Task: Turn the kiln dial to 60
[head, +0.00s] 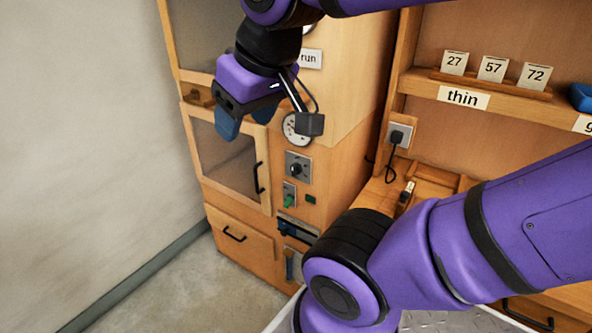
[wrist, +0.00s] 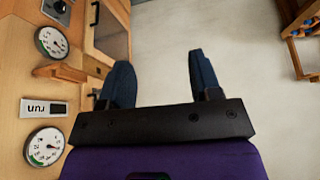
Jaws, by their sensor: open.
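A black round knob on a grey square plate (head: 298,168) is on the front of the wooden cabinet, below a round white gauge (head: 289,127). It looks like the kiln dial; its numbers are too small to read. In the wrist view a plate with a dark knob (wrist: 57,8) is cut off at the top left. My gripper (head: 247,121) is up and to the left of the knob, in front of the cabinet, touching nothing that I can see. Its two blue fingers (wrist: 162,80) are apart with nothing between them.
A green-handled switch (head: 289,195) sits below the knob. A glazed door (head: 228,160) with a black handle and a drawer (head: 238,234) are to the left. A shelf (head: 520,103) with number cards is at the right.

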